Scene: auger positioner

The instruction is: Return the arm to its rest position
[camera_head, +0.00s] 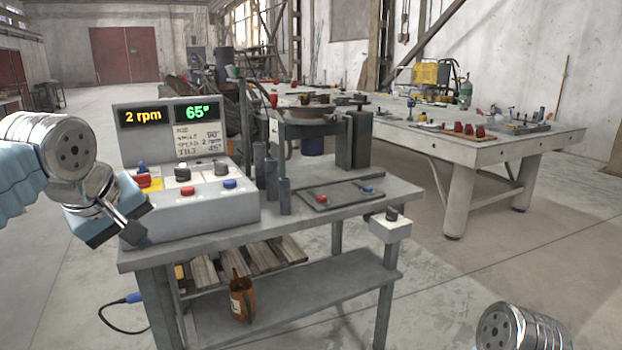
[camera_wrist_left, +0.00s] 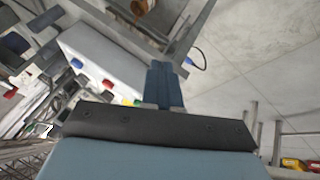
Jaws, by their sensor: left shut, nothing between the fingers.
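My left arm comes in from the left, and its gripper (camera_head: 140,241) points down in front of the left end of the control box (camera_head: 205,213). In the left wrist view the blue fingers (camera_wrist_left: 165,82) are together with nothing between them. I cannot tell whether the fingertips touch the box or the workbench. The control box has red and blue buttons and dark knobs on top. Its display panel (camera_head: 159,113) reads "2 rpm" and "65°". Only a metal joint of my right arm shows at the lower right; its gripper is out of view.
The box stands on a grey workbench (camera_head: 330,215), beside grey posts, a flat plate with red and blue knobs, and a round positioner table (camera_head: 309,112). A small switch box (camera_head: 391,225) hangs at the right edge. A larger table (camera_head: 480,150) stands behind. Open floor lies left.

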